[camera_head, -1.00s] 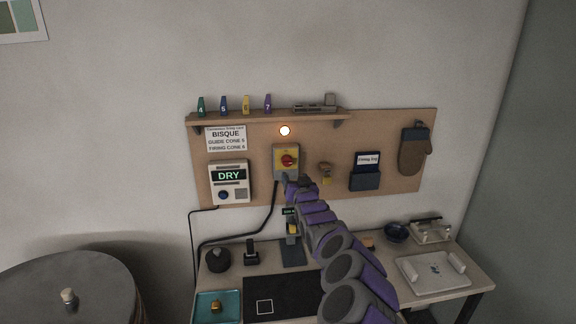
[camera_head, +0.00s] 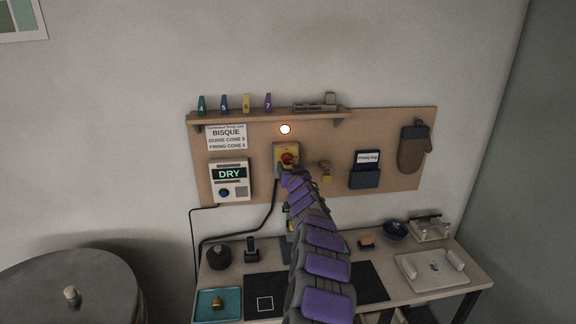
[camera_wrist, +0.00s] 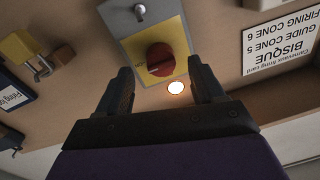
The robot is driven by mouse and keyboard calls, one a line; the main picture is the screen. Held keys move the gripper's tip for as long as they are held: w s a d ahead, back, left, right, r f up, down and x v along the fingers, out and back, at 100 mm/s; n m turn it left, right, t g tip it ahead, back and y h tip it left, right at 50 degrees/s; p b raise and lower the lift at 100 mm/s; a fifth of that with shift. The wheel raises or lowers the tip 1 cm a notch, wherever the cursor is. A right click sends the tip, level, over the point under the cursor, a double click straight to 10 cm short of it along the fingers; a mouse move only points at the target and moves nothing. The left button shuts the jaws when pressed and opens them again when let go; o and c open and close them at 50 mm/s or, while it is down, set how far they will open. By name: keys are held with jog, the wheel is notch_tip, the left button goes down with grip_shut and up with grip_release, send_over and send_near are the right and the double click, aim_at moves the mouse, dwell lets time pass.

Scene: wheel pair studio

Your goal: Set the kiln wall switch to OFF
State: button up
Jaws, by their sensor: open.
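The kiln wall switch (camera_head: 286,152) is a grey box with a yellow plate and a red rotary knob on the pegboard, below a lit orange-white lamp (camera_head: 285,129). In the head view, my arm hides the switch's lower part.
A DRY display box (camera_head: 229,180) hangs left of the switch. A padlock (camera_head: 326,172) and a card pocket (camera_head: 365,170) hang to the right. A shelf (camera_head: 265,117) with numbered cones juts out above. The workbench below holds trays and tools.

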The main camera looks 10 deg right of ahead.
aim_at(287, 162)
jog(key=shift+w+d+r, duration=0.1)
jog(key=shift+w+r, duration=0.05)
jog(key=shift+w, duration=0.6)
jog(key=shift+w+a, duration=0.2)
jog(key=shift+w, duration=0.7)
jog(key=shift+c, duration=0.3)
jog(key=c, duration=1)
